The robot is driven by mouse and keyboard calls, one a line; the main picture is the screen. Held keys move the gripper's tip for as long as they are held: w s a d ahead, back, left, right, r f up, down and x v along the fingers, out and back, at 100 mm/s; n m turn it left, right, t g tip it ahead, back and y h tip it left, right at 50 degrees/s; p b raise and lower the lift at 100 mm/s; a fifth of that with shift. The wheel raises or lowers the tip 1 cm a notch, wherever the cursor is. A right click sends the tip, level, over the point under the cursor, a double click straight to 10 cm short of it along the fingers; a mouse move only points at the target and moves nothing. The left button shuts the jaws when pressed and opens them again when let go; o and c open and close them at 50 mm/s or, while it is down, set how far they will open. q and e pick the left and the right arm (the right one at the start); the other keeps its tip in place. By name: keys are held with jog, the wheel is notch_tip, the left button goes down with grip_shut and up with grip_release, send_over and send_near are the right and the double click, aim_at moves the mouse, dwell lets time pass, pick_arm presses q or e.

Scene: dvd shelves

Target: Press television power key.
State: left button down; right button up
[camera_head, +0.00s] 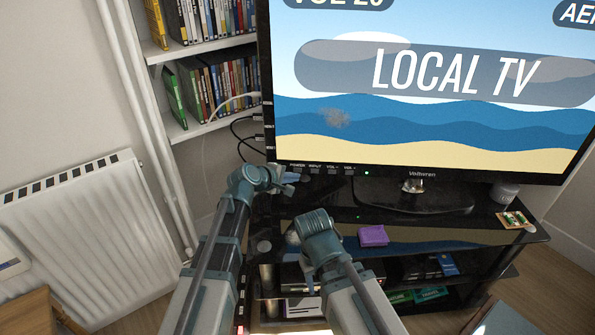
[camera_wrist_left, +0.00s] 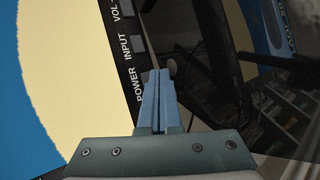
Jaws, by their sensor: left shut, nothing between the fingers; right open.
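The television (camera_head: 430,110) is on and shows "LOCAL TV" over a beach picture. Its lower bezel carries a row of labelled keys, with POWER (camera_head: 297,166) leftmost, then INPUT and the volume keys. A small green light (camera_head: 367,172) glows right of them. My left gripper (camera_head: 290,177) is shut and empty, just below the POWER label. In the left wrist view its fingertips (camera_wrist_left: 159,72) are beside the POWER label (camera_wrist_left: 137,84). The fingers hide most of the power key, and I cannot tell whether they touch it. My right gripper (camera_head: 297,232) is open, lower, in front of the stand.
The black television stand (camera_head: 460,235) holds a purple box (camera_head: 373,236), a small card (camera_head: 515,220) and a dark cup (camera_head: 503,193). DVD shelves (camera_head: 200,130) stand behind left. A white radiator (camera_head: 90,230) is at the left wall. Cables hang left of the screen.

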pick_arm(q)
jog(key=shift+w, duration=0.15)
jog(key=shift+w, duration=0.25)
jog(key=shift+w+d, duration=0.1)
jog(key=shift+w, duration=0.3)
dwell(0.5)
jog(key=shift+s, duration=0.8)
jog(key=shift+s, duration=0.1)
jog(key=s, duration=0.4)
jog(key=shift+s+a, duration=0.3)
jog(key=shift+s, duration=0.1)
dwell(2.0)
